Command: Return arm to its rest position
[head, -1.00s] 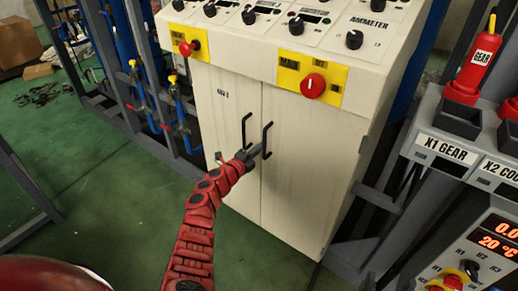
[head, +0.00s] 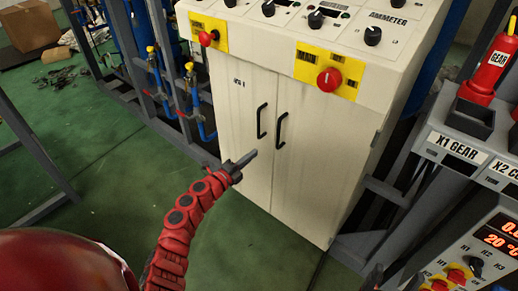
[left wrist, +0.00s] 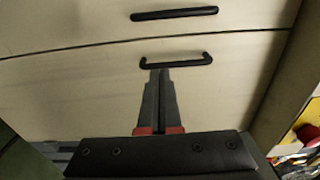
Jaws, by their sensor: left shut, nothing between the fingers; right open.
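My left arm is red and comes in from the lower left in the head view. My left gripper (head: 252,155) is shut and empty, in front of the white cabinet's left door, left of and below the two black door handles (head: 262,121). In the left wrist view the closed fingers (left wrist: 157,78) point at the cabinet front, and their tips appear just below the nearer handle (left wrist: 176,60). Whether they touch it cannot be told there, but the head view shows them apart. My right gripper (head: 394,279) shows only as dark, spread fingertips at the bottom edge.
The white cabinet (head: 330,150) has a sloped panel with red knobs (head: 329,79). At right are a grey rack with a red gear holder (head: 490,65) and a temperature display (head: 500,240). Blue pipes (head: 200,115) and a grey frame stand left. Green floor (head: 95,150) is open at left.

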